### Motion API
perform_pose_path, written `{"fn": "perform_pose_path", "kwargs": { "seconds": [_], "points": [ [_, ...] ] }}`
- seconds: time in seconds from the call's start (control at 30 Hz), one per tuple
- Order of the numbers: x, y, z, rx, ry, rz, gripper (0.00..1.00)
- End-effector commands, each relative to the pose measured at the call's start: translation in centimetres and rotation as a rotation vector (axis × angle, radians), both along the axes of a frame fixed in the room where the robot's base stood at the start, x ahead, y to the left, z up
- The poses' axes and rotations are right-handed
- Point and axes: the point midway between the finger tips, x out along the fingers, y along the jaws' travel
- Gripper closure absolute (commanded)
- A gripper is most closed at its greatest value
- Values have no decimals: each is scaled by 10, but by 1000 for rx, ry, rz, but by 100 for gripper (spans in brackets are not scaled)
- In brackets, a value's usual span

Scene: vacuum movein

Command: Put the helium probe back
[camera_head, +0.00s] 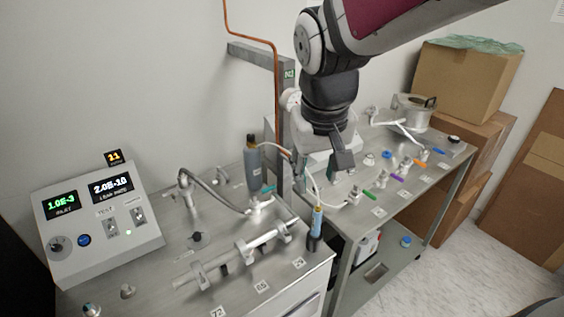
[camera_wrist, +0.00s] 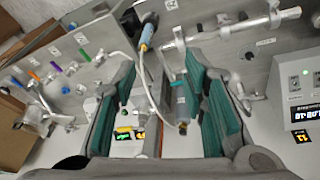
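A slim probe (camera_head: 317,220) with a blue body and an orange-yellow upper end stands nearly upright in a dark holder (camera_head: 313,242) at the right corner of the left bench. A thin white hose runs up from it. The probe also shows at the top of the wrist view (camera_wrist: 148,32), beyond my fingertips. My gripper (camera_head: 328,158) hangs above the gap between the benches, higher than the probe. In the wrist view my gripper (camera_wrist: 162,75) has its teal-padded fingers wide apart. A grey-blue cylinder (camera_wrist: 182,105) shows between them, apparently further down.
The left bench carries a control box (camera_head: 100,217) with lit displays, a dark-topped grey cylinder (camera_head: 252,158) and metal pipe fittings (camera_head: 240,250). The right bench holds coloured-handled valves (camera_head: 400,170) and a metal pot (camera_head: 412,108). Cardboard boxes (camera_head: 465,85) stand at the right. A copper pipe (camera_head: 228,20) runs behind.

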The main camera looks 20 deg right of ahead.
Motion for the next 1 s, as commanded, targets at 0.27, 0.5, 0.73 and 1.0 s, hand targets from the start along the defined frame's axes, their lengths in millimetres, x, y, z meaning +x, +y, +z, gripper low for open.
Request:
{"fn": "perform_pose_path", "kwargs": {
  "seconds": [0.27, 0.5, 0.73, 1.0],
  "points": [
    [-65, 35, 40, 29, -168, 138, 61],
    [-90, 45, 46, 63, -230, 196, 61],
    [-91, 46, 46, 65, -232, 200, 61],
    [-91, 45, 46, 65, -232, 199, 61]
  ]
}}
